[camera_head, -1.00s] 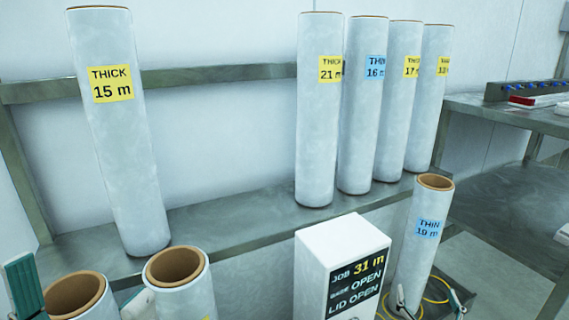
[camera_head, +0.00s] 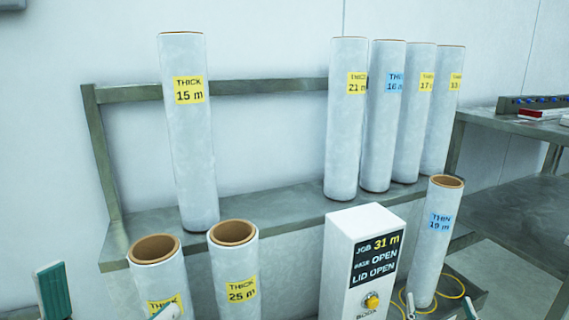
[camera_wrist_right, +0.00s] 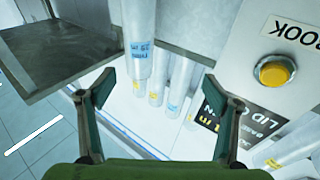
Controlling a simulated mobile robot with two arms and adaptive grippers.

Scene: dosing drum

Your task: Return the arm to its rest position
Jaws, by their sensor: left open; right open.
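My left gripper (camera_head: 108,300) is open at the bottom left of the head view, in front of the THICK rolls. One green-padded finger shows, and the tip of the other is at the bottom edge. My right gripper (camera_head: 440,309) shows only its fingertips at the bottom edge, near the foot of the THIN 19 m roll (camera_head: 431,250). In the right wrist view the right gripper (camera_wrist_right: 157,85) is open, with nothing clasped between its fingers. The THIN 19 m roll (camera_wrist_right: 139,30) stands upright beyond the fingers there; the exact gap cannot be told.
A white box (camera_head: 343,250) reads JOB 31 m, BASE OPEN, LID OPEN, with a yellow button. A THICK 25 m roll (camera_head: 233,265) and another THICK roll (camera_head: 158,275) stand front left. A THICK 15 m roll (camera_head: 188,140) and several more stand on the shelf (camera_head: 270,205). A bench (camera_head: 525,195) is at right.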

